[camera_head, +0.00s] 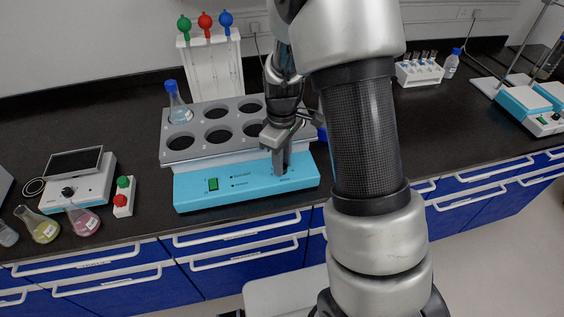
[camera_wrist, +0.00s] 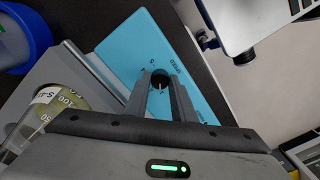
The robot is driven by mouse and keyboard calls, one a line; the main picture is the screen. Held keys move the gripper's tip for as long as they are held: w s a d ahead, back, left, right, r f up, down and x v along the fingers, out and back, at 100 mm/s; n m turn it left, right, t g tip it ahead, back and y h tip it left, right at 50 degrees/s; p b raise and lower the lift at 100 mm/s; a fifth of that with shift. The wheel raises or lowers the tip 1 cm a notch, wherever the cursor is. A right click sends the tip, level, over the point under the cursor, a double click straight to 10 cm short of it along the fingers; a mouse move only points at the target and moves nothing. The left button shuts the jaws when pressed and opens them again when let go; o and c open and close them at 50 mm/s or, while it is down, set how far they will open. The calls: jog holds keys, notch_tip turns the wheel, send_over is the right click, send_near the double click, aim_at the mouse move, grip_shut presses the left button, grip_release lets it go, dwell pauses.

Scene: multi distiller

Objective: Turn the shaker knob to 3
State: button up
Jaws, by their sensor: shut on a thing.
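The shaker (camera_head: 235,187) has a blue front and a grey rack with round holes, and it stands on the dark bench. Its black knob (camera_wrist: 160,79) sits on the blue panel (camera_wrist: 133,48) in the wrist view, with "SPEED" and a few numbers printed around it. My gripper (camera_wrist: 161,84) points down at the panel with its two fingers closed on the knob, one on each side. In the head view my gripper (camera_head: 279,168) hides the knob at the right part of the blue front. I cannot read which number the knob points to.
A flask (camera_head: 178,108) with a blue cap stands in the rack's back left hole. A pipette stand (camera_head: 212,72) is behind. A small stirrer (camera_head: 80,182) and flasks with coloured liquid (camera_head: 83,219) are at left. A tube rack (camera_head: 418,72) stands at right.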

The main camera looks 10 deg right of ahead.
jog(key=m, duration=0.7)
jog(key=shift+r, duration=0.1)
jog(key=m, duration=0.4)
jog(key=shift+m+p, duration=0.55)
jog(key=shift+m, duration=1.35)
jog(key=shift+w, duration=0.1)
jog(key=o, duration=1.1)
jog(key=shift+c, duration=0.2)
notch_tip(320, 180, up, 17)
jog(key=p, duration=0.1)
jog(key=shift+r, duration=0.2)
